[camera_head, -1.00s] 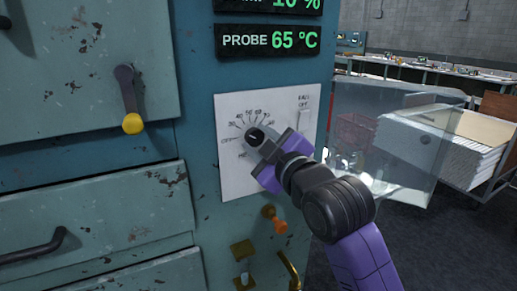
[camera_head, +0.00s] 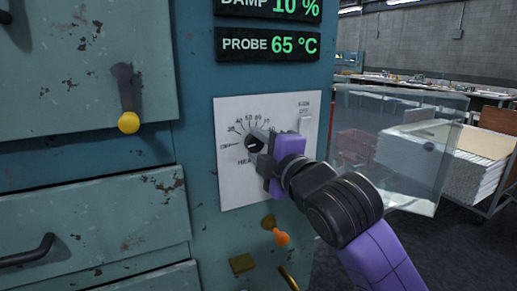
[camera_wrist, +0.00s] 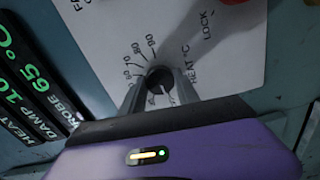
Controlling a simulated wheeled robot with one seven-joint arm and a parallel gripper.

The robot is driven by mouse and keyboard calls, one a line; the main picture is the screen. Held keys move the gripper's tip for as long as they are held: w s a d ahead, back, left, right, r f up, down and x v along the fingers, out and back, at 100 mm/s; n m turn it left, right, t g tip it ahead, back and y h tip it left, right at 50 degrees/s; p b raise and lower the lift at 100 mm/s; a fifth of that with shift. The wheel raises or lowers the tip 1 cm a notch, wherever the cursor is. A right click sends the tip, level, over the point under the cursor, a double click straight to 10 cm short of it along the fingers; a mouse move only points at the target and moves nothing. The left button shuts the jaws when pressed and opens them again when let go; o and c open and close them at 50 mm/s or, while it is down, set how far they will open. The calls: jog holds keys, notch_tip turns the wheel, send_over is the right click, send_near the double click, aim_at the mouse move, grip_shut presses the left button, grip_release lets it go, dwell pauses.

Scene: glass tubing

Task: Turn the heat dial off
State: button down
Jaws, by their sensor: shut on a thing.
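The heat dial (camera_head: 254,143) is a small black knob on a white panel (camera_head: 240,190), ringed by printed numbers with OFF at the left. My purple gripper (camera_head: 262,142) is at the dial from the right, its fingers shut on the knob. In the wrist view the dial (camera_wrist: 159,80) sits between the two grey fingertips (camera_wrist: 158,92), with a pale pointer line on its face. The fingers and body of the gripper hide part of the dial's scale.
Displays above read DAMP 10 % and PROBE 65 °C (camera_head: 268,44). A fan switch (camera_head: 304,120) is at the panel's upper right. An orange-tipped lever (camera_head: 281,237) sits below, a yellow-knobbed lever (camera_head: 128,121) at left. A glass door (camera_head: 395,145) stands open at right.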

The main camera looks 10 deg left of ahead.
jog(key=shift+a, duration=0.1)
dwell(0.4)
jog(key=c, duration=0.9)
grip_release()
jog(key=v, duration=0.8)
jog(key=shift+b, duration=0.45)
